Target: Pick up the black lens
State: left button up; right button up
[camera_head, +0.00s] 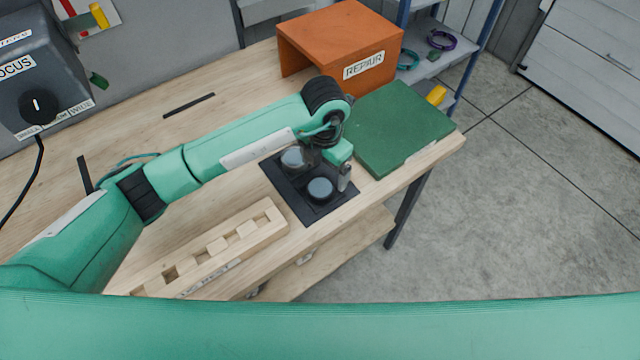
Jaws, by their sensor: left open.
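Two round lens pieces with grey-blue tops sit in a dark square tray (275,177) on the wooden bench. The nearer lens (320,190) has a dark rim. The farther lens (292,158) looks a little lighter and is partly covered by my left wrist. My left gripper (344,181) points down over the tray's right side, just right of the nearer lens. It is open, and I see nothing held in it. I cannot tell whether a finger touches the lens. My right gripper is out of view.
A wooden block rack (215,250) with square slots lies in front of the tray. A green mat (405,125) lies at the right, beside an orange box marked REPAIR (340,40). A dark FOCUS device (35,85) stands at the left. The bench's right edge is close to the tray.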

aim_at(321, 186)
pick_arm(q)
jog(key=shift+w+a+f, duration=0.1)
jog(key=shift+w+f, duration=0.05)
jog(key=shift+f, duration=0.45)
jog(key=shift+w+a+f, duration=0.1)
jog(key=shift+f, duration=0.5)
jog(key=shift+f+p, duration=0.3)
jog(key=f+p, duration=0.1)
jog(key=f, duration=0.1)
jog(key=f+p, duration=0.2)
jog(key=shift+w+a, duration=0.15)
jog(key=shift+a, duration=0.05)
jog(key=shift+f, duration=0.6)
jog(key=c, duration=1.1)
jog(key=shift+c, duration=0.6)
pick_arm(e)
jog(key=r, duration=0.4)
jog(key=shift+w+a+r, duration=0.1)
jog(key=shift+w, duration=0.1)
